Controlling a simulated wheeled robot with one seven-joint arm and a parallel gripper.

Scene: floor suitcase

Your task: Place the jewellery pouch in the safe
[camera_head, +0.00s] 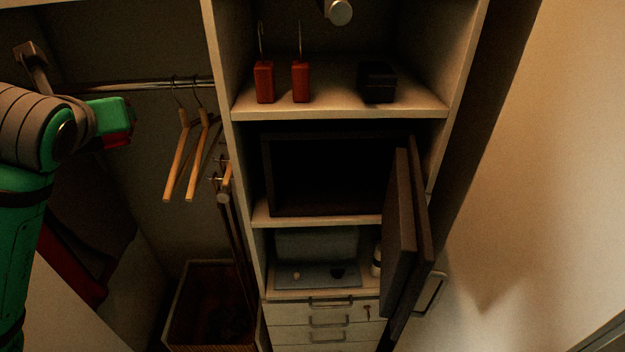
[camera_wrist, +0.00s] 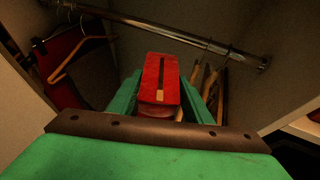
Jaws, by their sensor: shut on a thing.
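The safe (camera_head: 265,175) stands in the middle compartment of the shelf unit, a dark box with an open front. Its thick dark door (camera_head: 400,235) is swung open on the right side. The inside is too dark to make out. My gripper (camera_head: 114,116) is at the upper left, in front of the hanging rail and well left of the safe. In the wrist view, its green fingers (camera_wrist: 160,100) are shut on a red pouch (camera_wrist: 153,83) with a dark strip, which I take as the jewellery pouch. In the head view only a red edge shows beneath the gripper.
The upper shelf (camera_head: 340,107) bears two red tags with hooks and a small black box (camera_head: 377,82). A metal rail (camera_head: 150,86) with wooden hangers (camera_head: 185,155) lies between my gripper and the unit. A tray (camera_head: 318,275) and drawers (camera_head: 325,318) are below the safe.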

